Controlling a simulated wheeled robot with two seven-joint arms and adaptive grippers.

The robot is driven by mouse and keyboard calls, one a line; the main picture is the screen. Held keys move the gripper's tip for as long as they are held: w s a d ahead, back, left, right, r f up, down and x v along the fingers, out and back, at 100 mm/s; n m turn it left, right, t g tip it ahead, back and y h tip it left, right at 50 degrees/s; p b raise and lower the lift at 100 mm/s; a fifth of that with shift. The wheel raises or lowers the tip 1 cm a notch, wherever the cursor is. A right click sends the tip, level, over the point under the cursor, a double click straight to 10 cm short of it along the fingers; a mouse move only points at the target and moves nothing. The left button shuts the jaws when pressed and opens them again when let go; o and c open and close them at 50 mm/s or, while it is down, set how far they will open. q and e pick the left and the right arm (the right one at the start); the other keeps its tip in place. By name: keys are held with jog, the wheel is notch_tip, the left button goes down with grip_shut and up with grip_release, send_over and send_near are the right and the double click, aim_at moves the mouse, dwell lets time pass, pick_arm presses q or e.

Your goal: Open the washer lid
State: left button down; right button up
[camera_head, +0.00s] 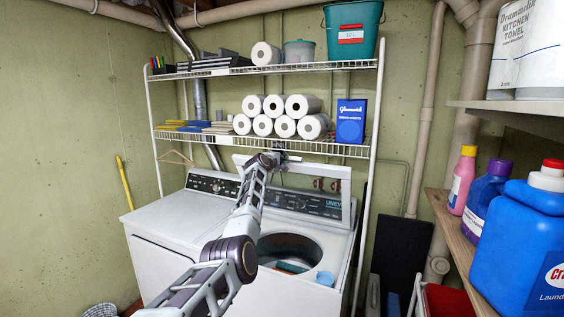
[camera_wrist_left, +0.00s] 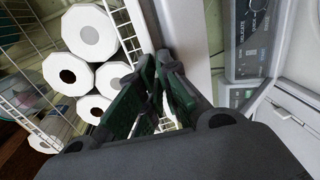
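The washer (camera_head: 340,240) is the right-hand white machine in the head view. Its lid (camera_head: 342,186), a white frame around a clear window, stands raised in front of the control panel (camera_head: 300,203). The round tub opening (camera_head: 290,250) is uncovered. My left arm reaches across the washer, and its gripper (camera_head: 277,151) is at the top edge of the raised lid. In the left wrist view the gripper's fingers (camera_wrist_left: 158,62) are close together, beside the lid's white frame (camera_wrist_left: 190,35). I see nothing held between them; contact with the lid is unclear. My right gripper is out of view.
A wire rack above the machines holds paper rolls (camera_head: 273,116), a blue box (camera_head: 351,121) and a teal bucket (camera_head: 352,28). A second white machine (camera_head: 165,225) adjoins the washer on the left. Detergent bottles (camera_head: 520,235) stand on a right-hand shelf.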

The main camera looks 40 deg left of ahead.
pick_arm(q)
jog(key=c, duration=1.9)
grip_release()
jog(key=shift+s+r, duration=0.1)
jog(key=shift+r, duration=0.25)
jog(key=o, duration=0.5)
jog(key=shift+s+d+r, duration=0.1)
jog(key=shift+s, duration=0.15)
jog(key=shift+o, duration=0.2)
jog(key=shift+w+f, duration=0.2)
jog(key=shift+f, duration=0.05)
jog(key=shift+s+d, duration=0.1)
jog(key=shift+s, duration=0.4)
jog(key=v, duration=1.1)
jog(key=shift+r, duration=0.1)
